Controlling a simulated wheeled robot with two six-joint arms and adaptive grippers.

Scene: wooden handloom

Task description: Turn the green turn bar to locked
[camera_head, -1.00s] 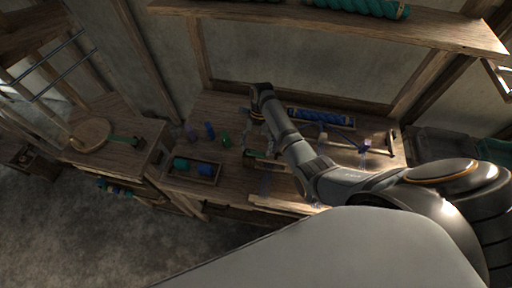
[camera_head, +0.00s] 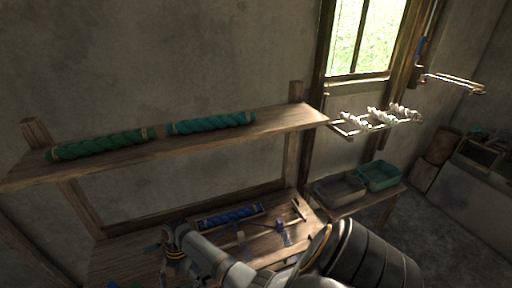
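The green turn bar is not visible in the head view. My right arm comes in from the lower right, reaches left over the workbench (camera_head: 125,250) and bends downward near the lower edge of the picture. My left arm and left gripper are not in view.
A wall shelf (camera_head: 215,140) above the bench holds a green roll (camera_head: 100,144) and a teal roll (camera_head: 212,122). A blue roll (camera_head: 230,216) lies in a tray behind my arm. At right are a rack with white skeins (camera_head: 378,118), a grey bin (camera_head: 340,188) and a green bin (camera_head: 379,175).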

